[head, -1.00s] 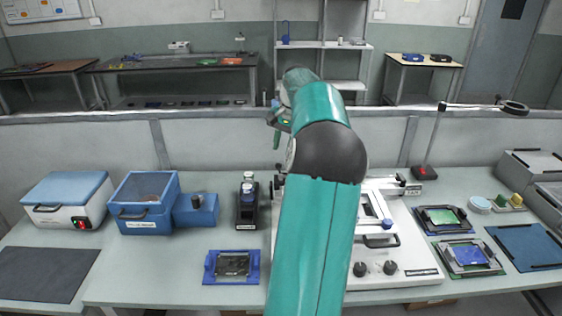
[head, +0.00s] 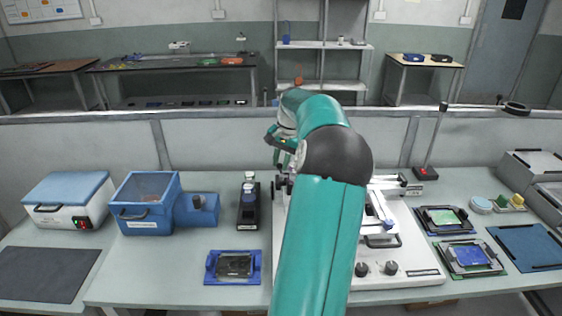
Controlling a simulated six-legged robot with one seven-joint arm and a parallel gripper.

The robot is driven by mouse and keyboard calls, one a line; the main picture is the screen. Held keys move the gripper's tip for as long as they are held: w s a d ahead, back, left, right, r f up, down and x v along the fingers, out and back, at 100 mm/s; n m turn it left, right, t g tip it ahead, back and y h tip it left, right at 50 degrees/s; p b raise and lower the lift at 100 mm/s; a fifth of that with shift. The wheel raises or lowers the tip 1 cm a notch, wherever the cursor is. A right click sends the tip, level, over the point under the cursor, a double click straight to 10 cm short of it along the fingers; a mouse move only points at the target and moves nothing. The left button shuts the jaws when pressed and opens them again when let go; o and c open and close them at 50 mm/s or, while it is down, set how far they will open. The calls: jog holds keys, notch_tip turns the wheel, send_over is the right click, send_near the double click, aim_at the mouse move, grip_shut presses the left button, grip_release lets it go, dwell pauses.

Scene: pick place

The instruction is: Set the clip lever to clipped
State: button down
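A white machine (head: 418,262) stands at the middle right of the bench, with two black knobs on its front and a black handle. A slanted white bar with a blue end (head: 388,223) is on top of it; I cannot tell whether this is the clip lever or how the lever is set. My teal arm covers the machine's left and middle. My gripper (head: 283,152) is at the arm's far end, seemingly above the machine's back left. It is small and partly hidden, so its fingers and any contact are unclear.
Blue boxes (head: 146,204) are further left. A low partition (head: 230,144) runs behind.

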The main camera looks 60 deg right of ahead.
jog(key=shift+m, duration=0.3)
jog(key=shift+s+d+m, duration=0.1)
jog(key=shift+s+m, duration=0.2)
jog(key=shift+m, duration=0.3)
jog(key=c, duration=1.6)
grip_release()
jog(key=shift+r, duration=0.1)
jog(key=s+r, duration=0.1)
jog(key=r, duration=0.8)
jog(key=s+r, duration=0.1)
jog(key=r, duration=0.3)
jog(key=shift+s+r, duration=0.2)
jog(key=shift+s, duration=0.1)
jog(key=shift+a, duration=0.2)
